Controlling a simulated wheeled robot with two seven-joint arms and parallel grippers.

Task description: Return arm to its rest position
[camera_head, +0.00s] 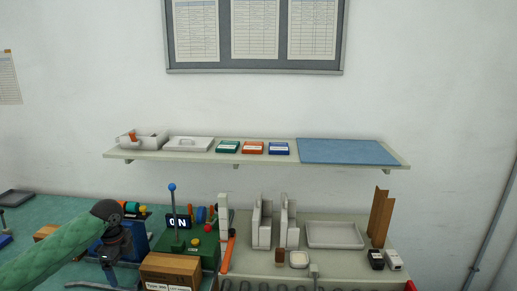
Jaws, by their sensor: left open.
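My left arm, in a green sleeve, comes in from the lower left. My left gripper (110,272) points down over the left part of the bench, open, with nothing visible between its fingers. It is left of the brown cardboard box (170,268) and in front of a blue device (137,236). My right gripper is not in view.
White upright racks (263,225) and a pale tray (334,235) stand further right. A wall shelf (250,158) hangs above.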

